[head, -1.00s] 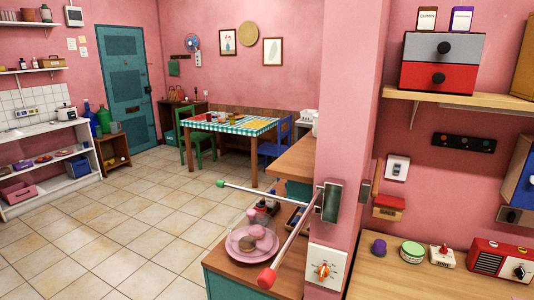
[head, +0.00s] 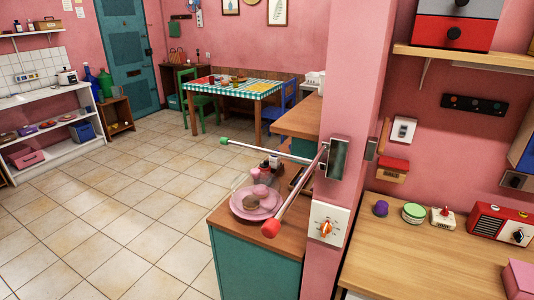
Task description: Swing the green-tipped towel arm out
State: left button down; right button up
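The green-tipped towel arm (head: 265,150) is a thin pale rod on a dark bracket (head: 337,157) on the pink pillar. It points left from the bracket over the counter, with its green tip (head: 224,141) at the far end. A second, red-tipped towel arm (head: 297,195) leaves the same bracket and points down and toward me, its red tip (head: 271,228) in front of the counter items. Neither of my grippers is in the head view.
Below the arms, a teal cabinet (head: 255,262) with a wooden top carries a pink plate (head: 257,213) under a clear dome. A white dial plate (head: 327,224) is on the pillar. A wooden counter (head: 440,248) with a red radio (head: 499,224) is at right. Tiled floor is free at left.

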aim_at(224, 141)
jog(key=i+j+z, duration=0.1)
jog(key=z, duration=0.85)
jog(key=i+j+z, duration=0.1)
jog(key=j+z, duration=0.35)
jog(key=j, duration=0.2)
jog(key=j+z, duration=0.5)
jog(key=j, duration=0.7)
jog(key=k+j+z, duration=0.1)
jog(key=j, duration=0.65)
